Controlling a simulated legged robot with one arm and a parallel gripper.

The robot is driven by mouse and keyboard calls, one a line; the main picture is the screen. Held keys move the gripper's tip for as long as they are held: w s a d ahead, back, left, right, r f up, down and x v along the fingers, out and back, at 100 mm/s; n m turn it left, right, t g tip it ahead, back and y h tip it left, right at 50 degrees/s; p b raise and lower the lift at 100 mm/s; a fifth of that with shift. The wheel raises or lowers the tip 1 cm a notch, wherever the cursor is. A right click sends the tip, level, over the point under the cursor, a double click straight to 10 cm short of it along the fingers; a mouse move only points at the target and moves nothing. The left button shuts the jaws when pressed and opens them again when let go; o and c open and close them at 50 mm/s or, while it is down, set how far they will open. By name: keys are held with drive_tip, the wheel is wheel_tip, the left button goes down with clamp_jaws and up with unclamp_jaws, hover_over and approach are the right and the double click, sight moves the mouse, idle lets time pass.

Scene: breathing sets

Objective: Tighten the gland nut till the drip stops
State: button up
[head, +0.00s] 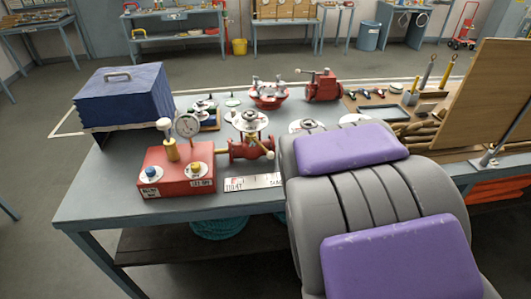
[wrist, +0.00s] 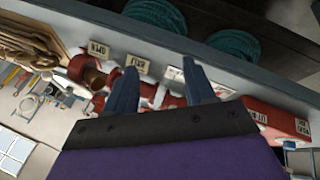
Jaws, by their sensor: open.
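A red valve (head: 250,149) with a brass pipe stub and a pale round wheel (head: 248,120) above it stands beside the red gauge box (head: 178,172) on the bench. I cannot make out the gland nut or any drip. In the wrist view, red valve parts (wrist: 150,90) show between and beside the two blue fingers of my gripper (wrist: 160,72). The fingers are wide apart with nothing held; whether they touch the valve I cannot tell. In the head view my purple and grey arm hides the bench to the valve's right, and my gripper does not show.
A dial gauge (head: 187,126) rises from the red box. A blue case (head: 124,98) stands at the bench's left end. A label strip (head: 252,182) lies before the valve. Red fittings (head: 322,86) stand behind. A wooden board (head: 480,95) leans at the right.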

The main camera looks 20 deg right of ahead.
drive_tip(key=w+d+f+n+t, duration=0.1)
drive_tip(key=w+d+n+t, duration=0.1)
drive_tip(key=w+d, duration=0.3)
drive_tip(key=n+t+y+p, duration=0.2)
drive_tip(key=n+t+y, duration=0.5)
drive_tip(key=n+t, duration=0.4)
approach(265, 150)
drive_tip(key=shift+m+t, duration=0.3)
drive_tip(key=shift+m, duration=0.2)
drive_tip(key=w, duration=0.2)
drive_tip(key=w+a, duration=0.1)
drive_tip(key=w, duration=0.1)
drive_tip(key=w+f, duration=0.1)
drive_tip(key=w, duration=0.1)
drive_tip(key=shift+a+b, duration=0.2)
drive_tip(key=shift+b, duration=0.2)
drive_tip(key=w, duration=0.3)
drive_tip(key=shift+w, duration=0.2)
drive_tip(key=shift+w+d+f, duration=0.15)
drive_tip(key=shift+w+d, duration=0.2)
drive_tip(key=shift+w, duration=0.15)
drive_tip(key=shift+a, duration=0.55)
drive_tip(key=shift+c, duration=1.1)
drive_tip(key=shift+d, duration=0.25)
drive_tip(key=c, duration=0.6)
clamp_jaws()
